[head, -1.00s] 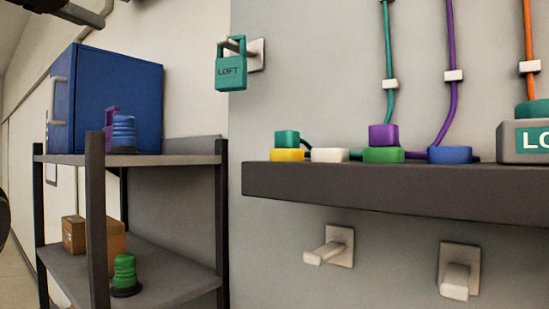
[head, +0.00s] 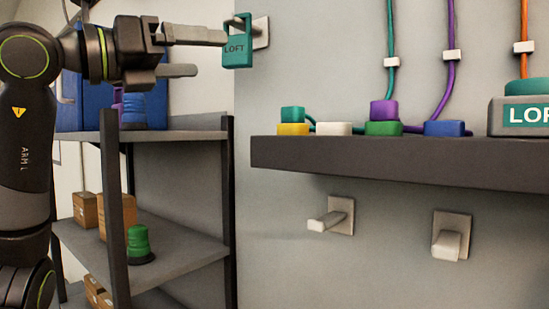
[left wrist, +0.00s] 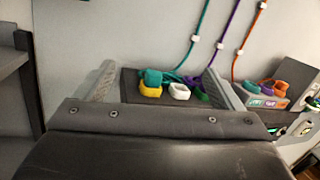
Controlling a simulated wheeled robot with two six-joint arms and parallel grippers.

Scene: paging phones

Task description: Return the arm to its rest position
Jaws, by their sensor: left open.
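My left arm comes in from the left in the head view. Its gripper (head: 212,54) is open, its two grey fingers apart with nothing visible between them. In the left wrist view the open fingers (left wrist: 163,90) stand at either side of the dark gripper body. The teal LOFT tag (head: 237,52) hangs on a pale wall peg (head: 262,32). The upper fingertip reaches the tag's left edge in the head view; I cannot tell whether they touch. My right gripper is not in view.
Two empty pegs (head: 340,215) (head: 452,236) stick out below. A rack (head: 185,250) at left holds a blue cabinet, boxes and a green coil (head: 138,243).

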